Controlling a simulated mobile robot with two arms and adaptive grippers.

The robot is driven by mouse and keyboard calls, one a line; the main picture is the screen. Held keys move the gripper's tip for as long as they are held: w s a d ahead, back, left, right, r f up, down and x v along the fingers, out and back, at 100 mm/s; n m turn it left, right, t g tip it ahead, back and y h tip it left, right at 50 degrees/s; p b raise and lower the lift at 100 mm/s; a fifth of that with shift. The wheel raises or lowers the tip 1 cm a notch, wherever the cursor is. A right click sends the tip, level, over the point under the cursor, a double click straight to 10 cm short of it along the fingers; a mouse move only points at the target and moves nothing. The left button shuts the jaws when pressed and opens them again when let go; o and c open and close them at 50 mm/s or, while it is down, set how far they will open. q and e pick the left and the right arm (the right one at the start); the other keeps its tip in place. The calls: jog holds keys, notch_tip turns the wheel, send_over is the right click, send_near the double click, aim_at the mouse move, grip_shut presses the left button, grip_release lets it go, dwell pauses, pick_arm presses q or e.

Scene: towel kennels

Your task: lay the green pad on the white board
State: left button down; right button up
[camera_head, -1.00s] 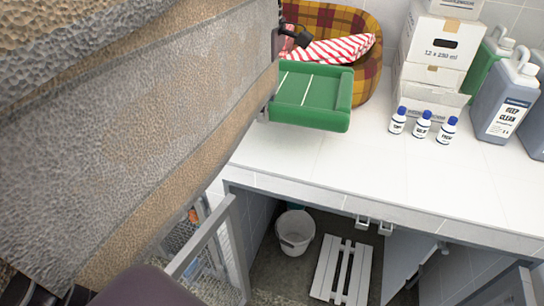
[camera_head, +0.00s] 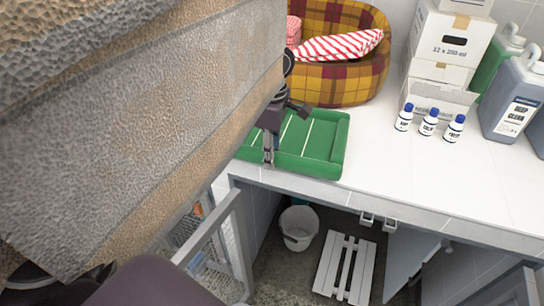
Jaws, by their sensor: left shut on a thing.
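The green pad (camera_head: 322,143) has a raised rim and thin white lines, and is at the counter's front left in the head view. My left gripper (camera_head: 268,156) is shut on the pad near its left part. I cannot tell whether the pad touches the counter or is held just above it. The pad's left end is hidden behind a large textured beige and grey surface. The white slatted board (camera_head: 334,262) lies on the floor in the open bay below the counter. My right gripper is not in view.
A plaid pet bed (camera_head: 350,88) with striped cloth stands behind the pad. Small bottles (camera_head: 428,123), cartons (camera_head: 447,45) and jugs (camera_head: 510,95) stand at the right. A white bucket (camera_head: 298,228) is left of the board. A metal gate (camera_head: 222,235) and open door (camera_head: 410,262) flank the bay.

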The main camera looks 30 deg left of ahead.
pick_arm(q)
jog(key=shift+f, duration=0.9)
jog(key=c, duration=1.6)
grip_release()
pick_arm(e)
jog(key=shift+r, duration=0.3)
